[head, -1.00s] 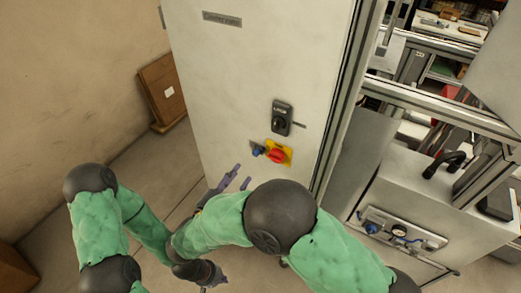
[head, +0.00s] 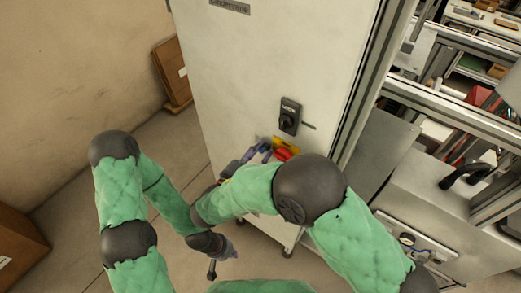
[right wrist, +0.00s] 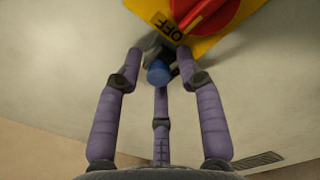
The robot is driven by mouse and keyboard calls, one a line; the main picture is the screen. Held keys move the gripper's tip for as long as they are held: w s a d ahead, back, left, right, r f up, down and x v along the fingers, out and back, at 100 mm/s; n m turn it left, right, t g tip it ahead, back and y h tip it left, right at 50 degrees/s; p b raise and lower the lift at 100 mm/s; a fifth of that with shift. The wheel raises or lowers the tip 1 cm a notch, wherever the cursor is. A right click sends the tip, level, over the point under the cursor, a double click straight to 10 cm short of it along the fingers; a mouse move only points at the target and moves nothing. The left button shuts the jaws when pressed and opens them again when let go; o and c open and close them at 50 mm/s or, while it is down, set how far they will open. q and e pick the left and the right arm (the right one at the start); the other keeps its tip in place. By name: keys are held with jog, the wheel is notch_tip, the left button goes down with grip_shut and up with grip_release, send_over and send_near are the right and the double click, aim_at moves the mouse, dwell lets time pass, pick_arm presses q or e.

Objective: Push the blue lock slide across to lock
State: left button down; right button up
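The blue lock slide (right wrist: 158,73) shows in the right wrist view, next to a grey piece at the edge of the yellow plate (right wrist: 232,42). The red knob (right wrist: 205,12) sits on that plate, by the word OFF. My right gripper (right wrist: 159,62) has its purple fingers spread, one on each side of the slide and one below it; contact is unclear. In the head view my right gripper (head: 258,152) is at the cabinet front, left of the red knob (head: 284,152), partly hidden by my arm. My left gripper (head: 226,250) hangs low and is too small to read.
The tall pale cabinet (head: 245,70) carries a black handle (head: 289,116) above the knob. A metal frame and a grey machine (head: 430,185) stand at the right. Brown boxes (head: 172,75) lie at the left. The floor in front is clear.

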jog(key=shift+w, duration=0.1)
grip_shut()
jog(key=shift+d, duration=0.1)
jog(key=shift+s+d, duration=0.15)
jog(key=shift+s, duration=0.05)
jog(key=shift+s+d, duration=0.35)
jog(key=shift+d, duration=0.15)
jog(key=shift+w+a, duration=0.1)
jog(key=shift+o, duration=2.1)
grip_release()
jog(key=shift+a, duration=0.1)
pick_arm(q)
jog(key=shift+s+d, duration=0.2)
jog(key=shift+d, duration=0.15)
